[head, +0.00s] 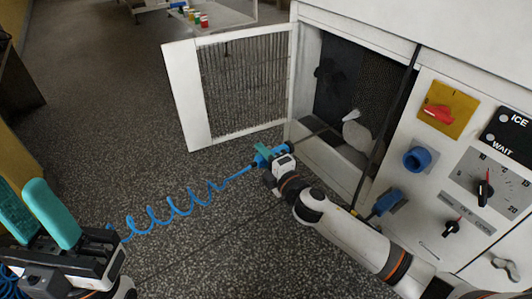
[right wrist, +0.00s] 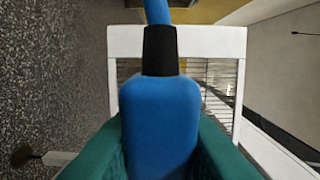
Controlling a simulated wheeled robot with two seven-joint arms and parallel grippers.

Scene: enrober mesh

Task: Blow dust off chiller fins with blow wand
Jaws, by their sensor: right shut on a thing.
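My right gripper (head: 268,157) is shut on the blue blow wand (right wrist: 160,120), whose body sits between the green fingers in the right wrist view. In the head view its thin tube (head: 318,133) points right into the open chiller cabinet (head: 345,180). A pale shape (head: 357,132) shows inside the opening; I cannot tell what it is. The dark chiller fins (head: 375,90) lie deeper inside, partly covered by a dark upright strip. A coiled blue hose (head: 170,210) runs left from the wand. My left gripper (head: 38,215) is open and empty at lower left, far from the cabinet.
The grille door (head: 182,95) stands swung open to the left of the cabinet. The control panel (head: 465,150) with knobs and a red switch is at right. A blue plug (head: 387,202) sits below the opening. The speckled floor (head: 110,110) is clear at left.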

